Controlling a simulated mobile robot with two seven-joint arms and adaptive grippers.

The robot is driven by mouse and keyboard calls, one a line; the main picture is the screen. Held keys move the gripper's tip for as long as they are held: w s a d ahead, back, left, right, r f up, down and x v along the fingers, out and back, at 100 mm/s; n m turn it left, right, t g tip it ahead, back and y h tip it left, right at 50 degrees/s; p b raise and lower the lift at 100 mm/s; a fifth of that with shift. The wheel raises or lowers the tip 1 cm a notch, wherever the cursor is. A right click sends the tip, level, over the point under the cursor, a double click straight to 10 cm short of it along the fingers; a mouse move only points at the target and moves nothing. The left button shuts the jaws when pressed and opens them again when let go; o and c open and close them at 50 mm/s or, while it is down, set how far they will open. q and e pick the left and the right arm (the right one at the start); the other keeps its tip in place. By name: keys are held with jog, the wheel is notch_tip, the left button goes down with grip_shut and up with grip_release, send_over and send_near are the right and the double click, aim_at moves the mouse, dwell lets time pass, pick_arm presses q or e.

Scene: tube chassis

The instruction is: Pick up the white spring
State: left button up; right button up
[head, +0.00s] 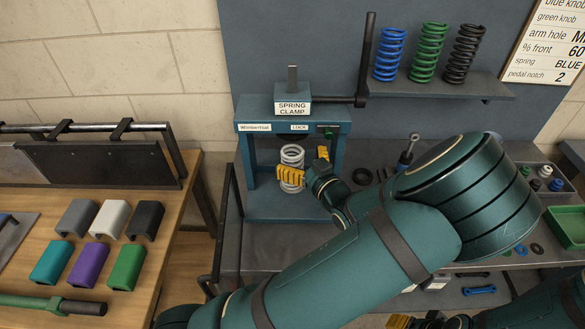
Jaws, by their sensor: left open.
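The white spring (292,154) stands upright inside the blue spring clamp (280,205), under its top block. My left gripper (308,166) is at the clamp's opening with its yellow fingers spread. One finger crosses in front of the spring and hides its middle coils. The other finger is to the right of the spring, near the clamp's right post. I cannot tell whether either finger touches the spring. My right gripper (400,321) is only partly in view at the bottom edge, with a yellow fingertip showing.
Blue (389,55), green (428,52) and black (466,54) springs stand on a shelf (455,88) at the back. The clamp has a dark upright lever (366,60) on its right. A wooden table (180,215) with several coloured covers is at left. A green tray (570,228) is at right.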

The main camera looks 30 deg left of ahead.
aim_at(287, 146)
pick_arm(q)
jog(key=x, duration=0.5)
jog(key=shift+r+b, duration=0.1)
jog(key=shift+b, duration=0.3)
jog(key=c, duration=1.4)
